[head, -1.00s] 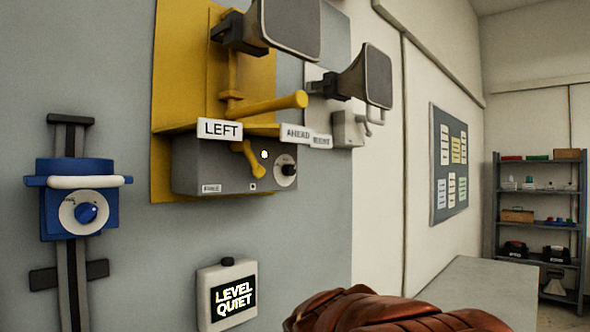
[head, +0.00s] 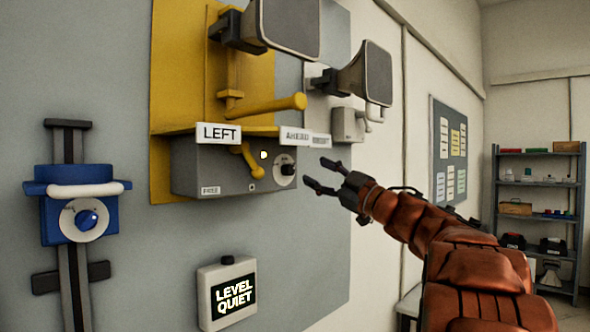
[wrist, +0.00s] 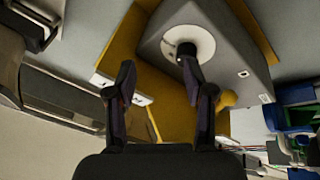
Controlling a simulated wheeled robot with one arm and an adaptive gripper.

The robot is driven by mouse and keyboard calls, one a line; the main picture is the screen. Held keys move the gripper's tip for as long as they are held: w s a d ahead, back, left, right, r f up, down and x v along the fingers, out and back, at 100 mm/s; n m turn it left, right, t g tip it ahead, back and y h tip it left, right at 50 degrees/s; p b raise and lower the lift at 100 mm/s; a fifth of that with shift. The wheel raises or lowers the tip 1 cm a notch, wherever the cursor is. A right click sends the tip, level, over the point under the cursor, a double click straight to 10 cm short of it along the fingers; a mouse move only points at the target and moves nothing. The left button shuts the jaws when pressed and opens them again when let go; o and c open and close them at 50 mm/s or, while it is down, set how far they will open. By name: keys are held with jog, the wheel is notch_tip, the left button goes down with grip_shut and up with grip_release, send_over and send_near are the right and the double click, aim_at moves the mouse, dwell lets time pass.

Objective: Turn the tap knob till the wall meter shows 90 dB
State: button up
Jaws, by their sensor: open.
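A black knob on a white dial (head: 287,168) sits on the right end of the grey box (head: 225,165). It also shows in the wrist view (wrist: 187,48), near the tip of the right finger. Another knob, blue on a white dial (head: 86,220), is on the blue carriage at the left. The wall meter (head: 230,290) reads "LEVEL QUIET"; I see no dB number on it. My gripper (head: 317,174) is open and empty, just right of the black knob. Its spread fingers show in the wrist view (wrist: 157,65); contact with the knob cannot be told.
Yellow levers (head: 265,105) and the signs "LEFT" (head: 219,133) and "AHEAD" (head: 297,135) project above the grey box. Two grey horn speakers (head: 365,75) hang higher up. The blue carriage rides a vertical rail (head: 70,275). A shelf rack (head: 540,200) stands far right.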

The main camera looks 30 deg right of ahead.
aim_at(292, 171)
jog(key=shift+w+a+r+n+g+y+p, duration=0.15)
jog(key=shift+w+a+n+g+y+p, duration=0.6)
jog(key=shift+w+a, duration=0.3)
jog(key=shift+w+a+r+n+g+y+p, duration=0.1)
jog(key=shift+w+a+n+g+y+p, duration=0.55)
jog(key=shift+w+a+y, duration=0.4)
jog(key=shift+s+a, duration=0.1)
jog(key=shift+s, duration=0.05)
grip_shut()
